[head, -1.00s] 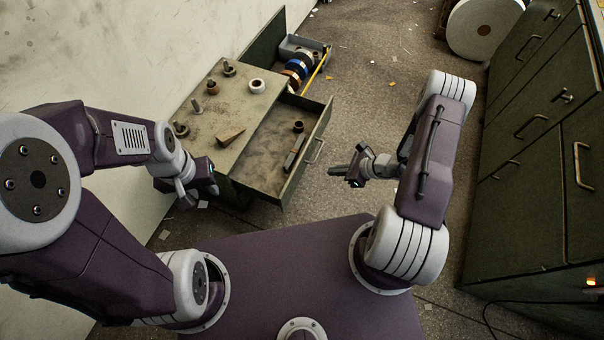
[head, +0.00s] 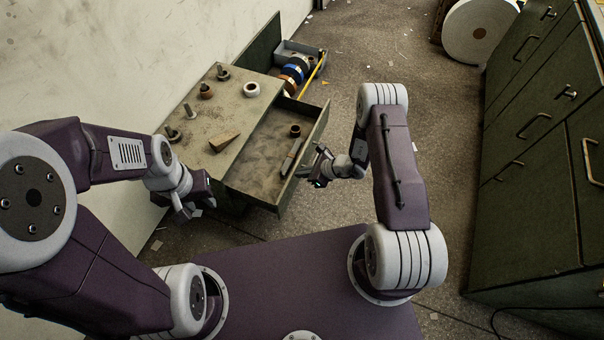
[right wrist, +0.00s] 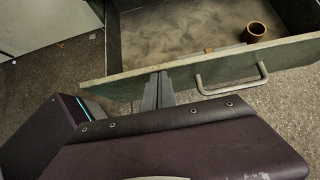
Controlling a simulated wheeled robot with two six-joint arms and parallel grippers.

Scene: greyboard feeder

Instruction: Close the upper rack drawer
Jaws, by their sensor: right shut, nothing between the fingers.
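The upper rack drawer (head: 262,160) stands pulled out from the dark green rack (head: 226,110). It holds a brown cup-like piece (head: 295,131) and a long grey piece (head: 292,156). In the right wrist view, its front panel (right wrist: 125,84) and bar handle (right wrist: 232,84) show. My right gripper (head: 304,171) is shut and empty at the outer side of the drawer front. In the wrist view its fingertips (right wrist: 158,75) are at the panel, left of the handle; I cannot tell whether they touch. My left gripper (head: 183,208) hangs beside the rack's near left corner, its jaws unclear.
On the rack top stand several small metal parts and a wooden wedge (head: 224,142). Behind it, an open grey tray (head: 314,52) holds coloured rolls. Green cabinets (head: 535,160) line the right side.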

